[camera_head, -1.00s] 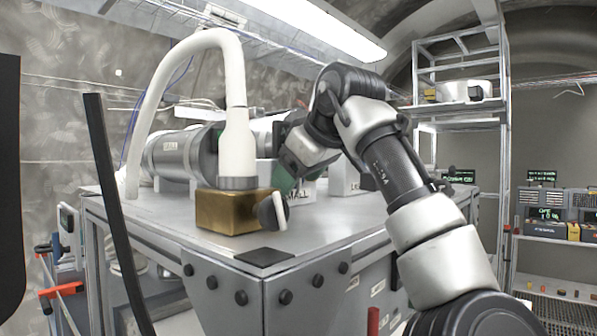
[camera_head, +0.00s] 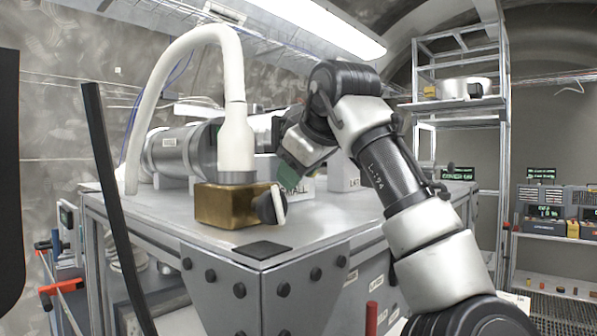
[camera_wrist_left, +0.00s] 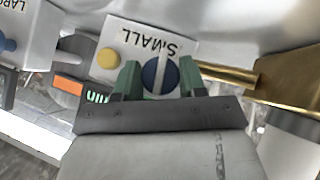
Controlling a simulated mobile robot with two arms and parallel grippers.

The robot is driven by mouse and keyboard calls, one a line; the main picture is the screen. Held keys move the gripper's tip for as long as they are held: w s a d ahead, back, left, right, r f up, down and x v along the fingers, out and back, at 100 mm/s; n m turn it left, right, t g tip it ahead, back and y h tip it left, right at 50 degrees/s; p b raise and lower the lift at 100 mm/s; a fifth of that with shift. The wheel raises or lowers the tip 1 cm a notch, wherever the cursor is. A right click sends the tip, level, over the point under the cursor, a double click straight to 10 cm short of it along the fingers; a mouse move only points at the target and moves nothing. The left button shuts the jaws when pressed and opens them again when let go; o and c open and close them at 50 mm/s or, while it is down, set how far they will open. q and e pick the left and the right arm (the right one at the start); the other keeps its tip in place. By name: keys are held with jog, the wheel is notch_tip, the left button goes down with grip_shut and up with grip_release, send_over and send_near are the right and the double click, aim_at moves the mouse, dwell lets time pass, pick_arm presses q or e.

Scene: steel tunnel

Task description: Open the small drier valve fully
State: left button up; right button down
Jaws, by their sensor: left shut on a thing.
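The small drier's white box (camera_wrist_left: 120,40), labelled SMALL, fills the upper middle of the left wrist view. Its blue round knob (camera_wrist_left: 152,75), with a pale bar across it, sits between the green fingertips of my left gripper (camera_wrist_left: 160,80). The gripper is shut on this knob. A yellow button (camera_wrist_left: 108,59) is beside it on the same face. In the head view my left gripper (camera_head: 290,180) reaches the box (camera_head: 300,187) from the right, and the knob is hidden there. My right gripper is not in view.
A brass block (camera_head: 225,206) under a white hose (camera_head: 237,140) stands close left of the gripper, with a dark knob (camera_head: 268,206) at its side. In the wrist view a brass pipe (camera_wrist_left: 228,73) runs beside the fingers. A box labelled LARGE (camera_wrist_left: 15,35) is nearby.

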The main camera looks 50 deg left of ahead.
pick_arm(q)
jog(key=shift+s+n+t+y+b, duration=0.15)
jog(key=shift+n+t+y+b, duration=0.35)
jog(key=shift+t, duration=0.6)
jog(key=shift+n+t+b, duration=0.45)
jog(key=shift+n+t, duration=0.15)
jog(key=shift+t, duration=0.1)
jog(key=shift+y, duration=0.3)
jog(key=o, duration=0.8)
jog(key=shift+o, duration=0.7)
jog(key=shift+s+d, duration=0.1)
jog(key=shift+r, duration=0.15)
